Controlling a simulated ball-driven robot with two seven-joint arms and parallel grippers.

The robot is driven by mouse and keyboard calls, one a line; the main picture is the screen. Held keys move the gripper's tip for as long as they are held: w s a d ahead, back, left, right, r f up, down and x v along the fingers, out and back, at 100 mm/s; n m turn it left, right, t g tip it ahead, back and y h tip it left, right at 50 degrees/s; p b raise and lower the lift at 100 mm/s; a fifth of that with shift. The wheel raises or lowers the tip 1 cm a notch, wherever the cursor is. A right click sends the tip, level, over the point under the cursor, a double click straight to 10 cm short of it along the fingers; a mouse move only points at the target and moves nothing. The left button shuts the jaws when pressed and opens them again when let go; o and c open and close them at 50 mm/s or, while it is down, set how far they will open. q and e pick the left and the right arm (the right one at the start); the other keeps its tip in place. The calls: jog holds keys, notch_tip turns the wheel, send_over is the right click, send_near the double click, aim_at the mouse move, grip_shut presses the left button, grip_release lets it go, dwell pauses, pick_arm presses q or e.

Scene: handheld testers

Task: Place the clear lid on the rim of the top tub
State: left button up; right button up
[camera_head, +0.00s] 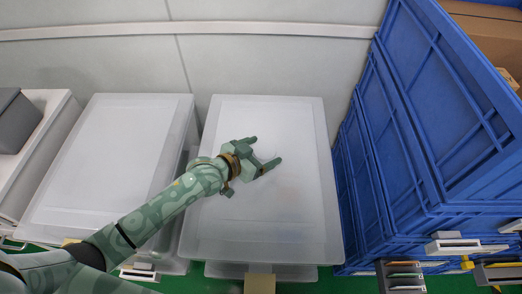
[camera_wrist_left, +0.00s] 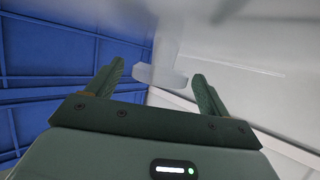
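A clear, whitish tub stack (camera_head: 310,215) stands in the middle of the head view. Its top looks pale and flat, and I cannot tell the clear lid apart from the tub under it. My left gripper (camera_head: 266,150) is over the middle of this top with its fingers apart and nothing clearly between them. In the left wrist view the two fingers of my left gripper (camera_wrist_left: 160,78) are spread. A small pale translucent piece (camera_wrist_left: 160,77) shows beyond the gap; whether it is touched is unclear. My right gripper is not in view.
A second whitish tub stack (camera_head: 125,140) stands close on the left, partly under my left arm. Tall blue crates (camera_head: 395,150) wall off the right side. A pale wall (camera_head: 270,60) is behind. A grey box (camera_head: 18,120) sits at the far left.

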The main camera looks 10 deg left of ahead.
pick_arm(q)
jog(key=shift+r, duration=0.25)
jog(key=p+v, duration=0.5)
jog(key=v, duration=0.7)
jog(key=shift+f, duration=0.2)
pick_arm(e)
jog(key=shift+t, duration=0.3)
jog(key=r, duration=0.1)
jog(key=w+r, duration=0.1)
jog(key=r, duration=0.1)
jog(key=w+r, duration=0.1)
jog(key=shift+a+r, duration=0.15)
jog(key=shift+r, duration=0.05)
pick_arm(q)
jog(key=shift+f, duration=0.1)
